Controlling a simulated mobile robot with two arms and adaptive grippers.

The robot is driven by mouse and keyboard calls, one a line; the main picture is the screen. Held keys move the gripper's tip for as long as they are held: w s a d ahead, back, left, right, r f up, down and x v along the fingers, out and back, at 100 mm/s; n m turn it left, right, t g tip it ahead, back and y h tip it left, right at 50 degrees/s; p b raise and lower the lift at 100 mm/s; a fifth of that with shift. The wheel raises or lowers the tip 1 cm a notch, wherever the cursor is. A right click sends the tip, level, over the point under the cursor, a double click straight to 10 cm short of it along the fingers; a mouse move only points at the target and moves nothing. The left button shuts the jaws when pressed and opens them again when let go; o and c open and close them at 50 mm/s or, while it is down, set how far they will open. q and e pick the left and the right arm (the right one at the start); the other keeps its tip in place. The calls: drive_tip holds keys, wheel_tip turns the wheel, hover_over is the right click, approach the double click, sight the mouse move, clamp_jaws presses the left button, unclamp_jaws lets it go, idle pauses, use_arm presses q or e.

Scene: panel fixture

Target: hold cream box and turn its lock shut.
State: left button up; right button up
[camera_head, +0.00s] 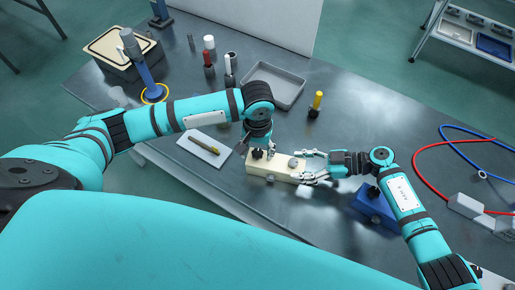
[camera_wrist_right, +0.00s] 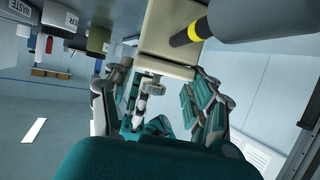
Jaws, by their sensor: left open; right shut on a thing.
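The cream box (camera_head: 268,174) lies on the grey table in the middle of the head view. A dark knob (camera_head: 257,154) sits at its left end and a grey round part (camera_head: 293,162) nearer its right end; I cannot tell which is the lock. My left gripper (camera_head: 257,147) is open, pointing down at the dark knob; contact is unclear. My right gripper (camera_head: 308,168) is shut on the cream box at its right end. The cream box (camera_wrist_right: 168,50) also shows in the right wrist view, between the fingers of my right gripper (camera_wrist_right: 163,82).
A blue box (camera_head: 374,208) stands right of the cream box, partly under my right arm. A grey tray (camera_head: 274,88) and a yellow-topped item (camera_head: 317,102) stand behind. A white plate (camera_head: 204,149) with a stick lies left. Red and blue hoses (camera_head: 422,152) lie right.

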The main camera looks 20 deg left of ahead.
use_arm(q)
clamp_jaws()
idle(0.3)
drive_tip(key=m, duration=0.4)
drive_tip(key=shift+m, duration=0.4)
drive_tip(key=m, duration=0.4)
drive_tip(key=shift+m, duration=0.3)
drive_tip(key=m, duration=0.4)
drive_tip(key=shift+w+a+m, duration=0.1)
drive_tip(key=shift+m, duration=2.2)
use_arm(e)
drive_tip(key=shift+s+f, duration=0.1)
